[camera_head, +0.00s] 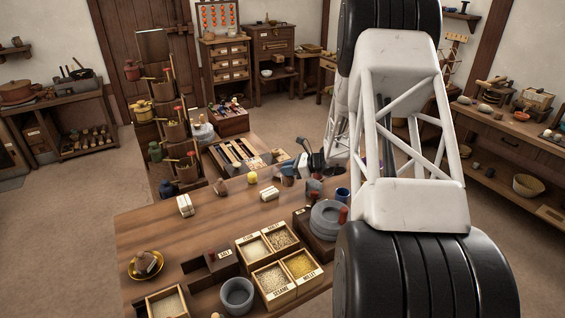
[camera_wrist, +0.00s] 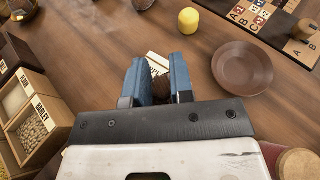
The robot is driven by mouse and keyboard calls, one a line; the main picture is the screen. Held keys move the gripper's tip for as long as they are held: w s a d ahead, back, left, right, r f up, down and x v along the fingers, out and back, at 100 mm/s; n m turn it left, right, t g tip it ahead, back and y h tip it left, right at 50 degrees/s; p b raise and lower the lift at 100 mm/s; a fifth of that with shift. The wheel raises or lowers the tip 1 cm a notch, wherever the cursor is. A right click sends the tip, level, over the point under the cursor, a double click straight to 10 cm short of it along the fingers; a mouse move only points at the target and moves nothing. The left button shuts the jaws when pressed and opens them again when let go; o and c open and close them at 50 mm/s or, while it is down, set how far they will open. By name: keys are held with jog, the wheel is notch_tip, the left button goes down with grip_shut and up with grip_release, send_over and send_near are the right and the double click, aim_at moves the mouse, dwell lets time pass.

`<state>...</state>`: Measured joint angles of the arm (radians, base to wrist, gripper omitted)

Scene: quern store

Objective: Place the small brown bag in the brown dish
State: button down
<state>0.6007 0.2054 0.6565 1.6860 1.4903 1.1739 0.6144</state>
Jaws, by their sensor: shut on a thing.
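My gripper (camera_wrist: 158,72), with two blue fingers, is shut on the small brown bag (camera_wrist: 159,88) in the wrist view. Only a dark brown part of the bag shows between the fingers. The brown dish (camera_wrist: 243,68) is round, shallow and looks empty. It sits on the wooden table to the right of my fingers, apart from them. In the head view my arm covers much of the right side, and I cannot clearly make out the bag or dish there.
A yellow cylinder (camera_wrist: 189,20) stands above the dish in the wrist view, near a lettered board (camera_wrist: 270,22). Grain boxes (camera_wrist: 36,125) stand at left. Bare table (camera_head: 195,225) shows left of the boxes in the head view.

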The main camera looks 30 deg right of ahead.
jog(key=w+d, duration=0.2)
jog(key=w, duration=0.4)
jog(key=w+d+f, duration=0.1)
jog(key=w+d, duration=0.2)
jog(key=w, duration=0.4)
jog(key=shift+w+d+f, duration=0.15)
jog(key=shift+w+d, duration=0.1)
jog(key=shift+w, duration=0.05)
jog(key=shift+f, duration=0.1)
jog(key=shift+f, duration=1.65)
jog(key=shift+f, duration=0.3)
jog(key=c, duration=1)
grip_release()
jog(key=shift+f, duration=0.1)
jog(key=shift+r, duration=0.2)
jog(key=shift+r, duration=0.2)
jog(key=v, duration=1.2)
